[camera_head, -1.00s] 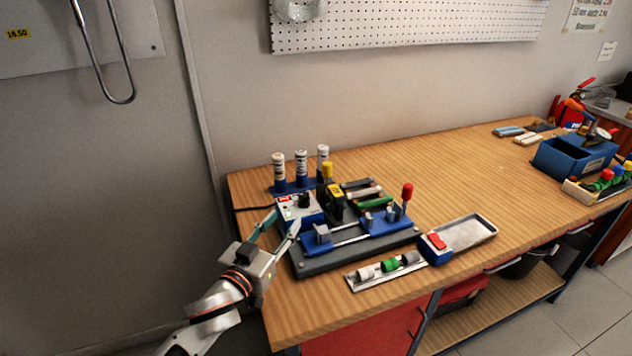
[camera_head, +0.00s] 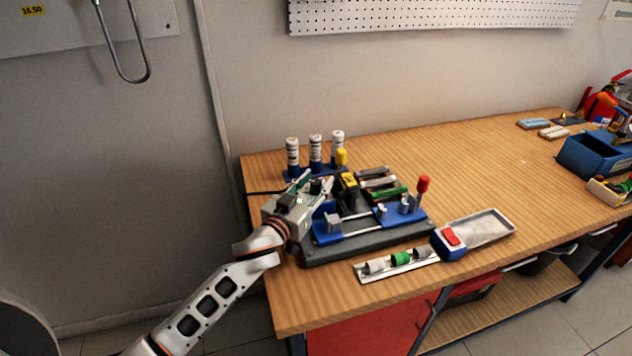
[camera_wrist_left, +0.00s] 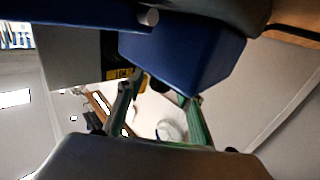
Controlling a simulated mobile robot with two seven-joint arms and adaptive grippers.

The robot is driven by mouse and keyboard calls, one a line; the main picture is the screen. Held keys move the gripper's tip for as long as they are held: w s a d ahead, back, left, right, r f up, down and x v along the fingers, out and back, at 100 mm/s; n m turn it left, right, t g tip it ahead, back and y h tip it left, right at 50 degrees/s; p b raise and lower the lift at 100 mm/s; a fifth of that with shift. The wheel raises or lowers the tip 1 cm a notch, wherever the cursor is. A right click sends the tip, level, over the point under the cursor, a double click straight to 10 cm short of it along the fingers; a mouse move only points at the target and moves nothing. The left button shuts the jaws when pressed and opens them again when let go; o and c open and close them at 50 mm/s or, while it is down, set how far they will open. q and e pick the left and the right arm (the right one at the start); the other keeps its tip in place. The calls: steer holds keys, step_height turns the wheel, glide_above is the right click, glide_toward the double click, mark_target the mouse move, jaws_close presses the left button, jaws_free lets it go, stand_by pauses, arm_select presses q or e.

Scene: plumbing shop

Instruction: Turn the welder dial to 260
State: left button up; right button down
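The welder is a small box that showed with a white face, blue sides and a dark dial; my left gripper (camera_head: 316,182) and wrist now cover it in the head view, so I cannot see the dial or its setting. My left gripper comes in from the left over the welder's place, its two fingers apart with nothing seen between them. In the left wrist view the gripper (camera_wrist_left: 162,92) is also open, below a blue block (camera_wrist_left: 190,50) and a yellow label (camera_wrist_left: 125,73) that reads upside down. I cannot tell whether the fingers touch the dial. My right gripper is out of view.
A blue clamp fixture (camera_head: 368,222) with a red-knobbed lever (camera_head: 423,185) stands just right of my gripper. White-capped bottles (camera_head: 315,150) stand behind. A fittings strip (camera_head: 372,268) and a metal tray (camera_head: 488,228) lie in front.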

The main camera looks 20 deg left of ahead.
arm_select(q)
steer(key=shift+c, duration=0.4)
jaws_close()
